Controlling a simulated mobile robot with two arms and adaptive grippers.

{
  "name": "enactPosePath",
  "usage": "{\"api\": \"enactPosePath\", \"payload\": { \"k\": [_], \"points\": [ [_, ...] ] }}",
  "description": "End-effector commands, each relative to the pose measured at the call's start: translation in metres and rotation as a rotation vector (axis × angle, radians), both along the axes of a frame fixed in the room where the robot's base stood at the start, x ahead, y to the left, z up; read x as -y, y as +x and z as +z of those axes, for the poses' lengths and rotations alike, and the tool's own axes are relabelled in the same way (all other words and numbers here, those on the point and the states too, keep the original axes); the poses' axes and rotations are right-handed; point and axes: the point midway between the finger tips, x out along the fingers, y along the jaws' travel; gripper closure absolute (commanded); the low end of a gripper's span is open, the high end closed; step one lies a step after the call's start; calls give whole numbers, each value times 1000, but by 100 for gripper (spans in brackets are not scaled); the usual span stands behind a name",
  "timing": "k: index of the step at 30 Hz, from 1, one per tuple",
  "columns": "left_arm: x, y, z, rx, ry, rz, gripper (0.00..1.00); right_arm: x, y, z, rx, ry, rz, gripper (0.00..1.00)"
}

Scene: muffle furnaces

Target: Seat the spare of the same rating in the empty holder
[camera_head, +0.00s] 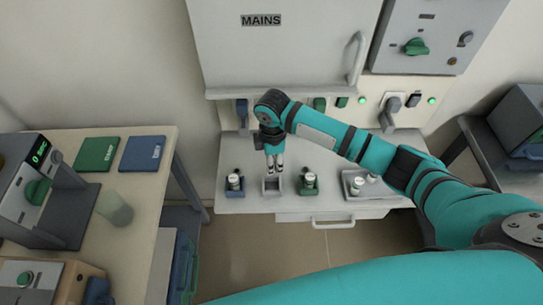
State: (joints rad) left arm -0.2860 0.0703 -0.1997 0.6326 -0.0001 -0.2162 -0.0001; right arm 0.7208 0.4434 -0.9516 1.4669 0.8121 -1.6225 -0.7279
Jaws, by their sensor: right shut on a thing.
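A low counter (245,206) stands below the MAINS cabinet. A grey tray (346,174) at the right holds more white fuses (356,185). My left gripper is not in view.
The MAINS cabinet (290,55) with its handle rises behind. Switches and a plug (391,105) line the wall strip. At left, a table (140,190) bears a meter with a green display (39,150), green and blue plates, and a translucent cup (115,208).

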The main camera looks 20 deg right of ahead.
Motion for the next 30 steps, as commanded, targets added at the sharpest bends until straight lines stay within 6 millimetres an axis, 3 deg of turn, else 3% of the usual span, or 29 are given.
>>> {"api": "enactPosePath", "payload": {
  "k": [6,13,30],
  "points": [
    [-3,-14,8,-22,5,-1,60,0,4,-14,-1,1,179,100],
    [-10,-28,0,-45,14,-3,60,0,5,-23,1,2,200,100],
    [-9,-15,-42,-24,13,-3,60,0,4,-62,1,1,199,100]
  ]
}}
